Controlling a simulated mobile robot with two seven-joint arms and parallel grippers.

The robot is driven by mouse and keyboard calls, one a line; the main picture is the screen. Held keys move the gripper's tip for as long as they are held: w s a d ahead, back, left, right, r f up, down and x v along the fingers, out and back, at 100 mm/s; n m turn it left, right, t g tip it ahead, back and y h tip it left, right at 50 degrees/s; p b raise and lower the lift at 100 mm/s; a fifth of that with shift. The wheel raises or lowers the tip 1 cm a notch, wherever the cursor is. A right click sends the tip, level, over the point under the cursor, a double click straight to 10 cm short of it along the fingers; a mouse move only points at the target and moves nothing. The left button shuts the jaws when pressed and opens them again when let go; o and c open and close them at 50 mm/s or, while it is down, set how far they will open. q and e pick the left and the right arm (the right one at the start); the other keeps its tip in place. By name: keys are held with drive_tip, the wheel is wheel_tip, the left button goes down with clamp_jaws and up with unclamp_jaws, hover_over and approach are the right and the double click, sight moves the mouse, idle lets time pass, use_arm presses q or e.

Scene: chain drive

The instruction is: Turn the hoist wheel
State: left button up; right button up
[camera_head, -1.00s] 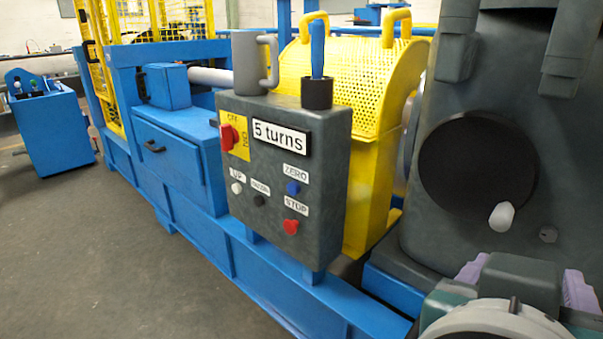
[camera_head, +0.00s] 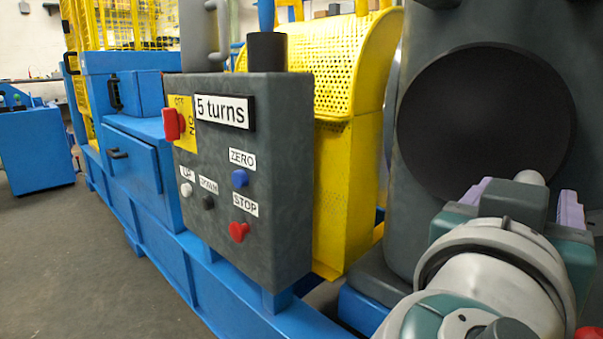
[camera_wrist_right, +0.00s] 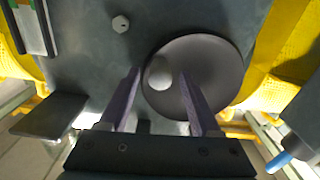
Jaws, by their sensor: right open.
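The hoist wheel (camera_head: 485,120) is a dark round disc on the grey housing at the right of the head view. Its pale handle knob (camera_head: 532,178) shows low on the disc, partly hidden by my gripper. My right gripper (camera_head: 528,200) has purple fingers and is open in front of the knob. In the right wrist view the wheel (camera_wrist_right: 212,62) is seen face on. The knob (camera_wrist_right: 159,75) lies between the two spread fingertips of the gripper (camera_wrist_right: 160,85), with a gap on each side. How far ahead of the fingers it lies is hard to tell. My left gripper is not in view.
A grey control box (camera_head: 240,170) with a "5 turns" display (camera_head: 225,112), a red switch (camera_head: 174,124) and several buttons stands left of the wheel. A yellow perforated guard (camera_head: 335,80) is behind it. Blue framing (camera_head: 215,260) runs along the floor.

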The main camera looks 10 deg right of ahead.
drive_tip(key=shift+x, duration=1.2)
drive_tip(key=shift+f, duration=0.1)
clamp_jaws()
idle(0.5)
